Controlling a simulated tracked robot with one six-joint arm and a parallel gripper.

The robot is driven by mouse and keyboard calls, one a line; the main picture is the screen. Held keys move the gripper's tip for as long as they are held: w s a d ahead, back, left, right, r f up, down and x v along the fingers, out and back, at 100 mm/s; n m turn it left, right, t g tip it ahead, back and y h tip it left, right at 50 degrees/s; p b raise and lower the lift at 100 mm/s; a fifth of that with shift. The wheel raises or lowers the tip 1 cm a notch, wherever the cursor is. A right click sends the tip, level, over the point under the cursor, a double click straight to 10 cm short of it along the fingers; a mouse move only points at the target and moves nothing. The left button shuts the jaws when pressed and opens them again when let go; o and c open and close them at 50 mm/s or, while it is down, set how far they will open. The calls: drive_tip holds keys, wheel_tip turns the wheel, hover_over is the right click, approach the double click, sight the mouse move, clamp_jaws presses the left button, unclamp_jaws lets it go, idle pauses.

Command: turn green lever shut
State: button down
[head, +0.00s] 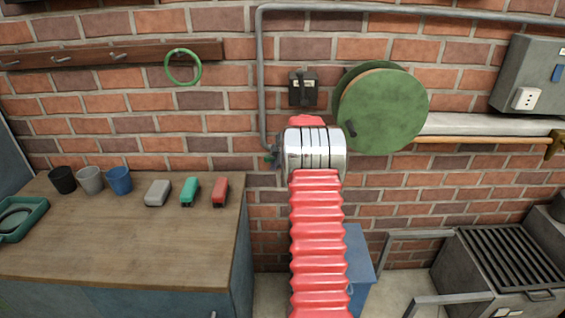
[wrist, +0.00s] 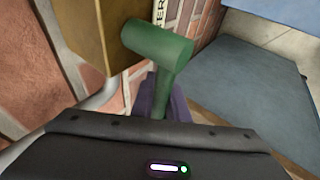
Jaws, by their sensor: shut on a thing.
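The green lever (wrist: 158,42) shows in the wrist view, with a thick rounded head and a narrower stem running down toward my gripper. My gripper (wrist: 163,98) has purple fingers and is shut on the green lever, around its stem. The lower end of the stem is hidden by the fingers and the dark gripper body.
In the wrist view a brownish-yellow block (wrist: 85,25) stands close to the lever, beside a partly hidden lettered sign. The brick wall is near on the left. In the head view, a workbench (head: 120,235) with cups is left, a green reel (head: 385,110) right.

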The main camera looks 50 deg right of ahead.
drive_tip(key=shift+a+f, duration=0.2)
drive_tip(key=shift+a, duration=0.05)
drive_tip(key=c, duration=2.1)
unclamp_jaws()
drive_tip(key=o, duration=0.4)
drive_tip(key=shift+d+r, duration=0.1)
drive_tip(key=shift+d, duration=0.05)
drive_tip(key=shift+c, duration=0.2)
drive_tip(key=v, duration=1.3)
drive_tip(key=shift+s+r, duration=0.15)
drive_tip(key=shift+r, duration=0.15)
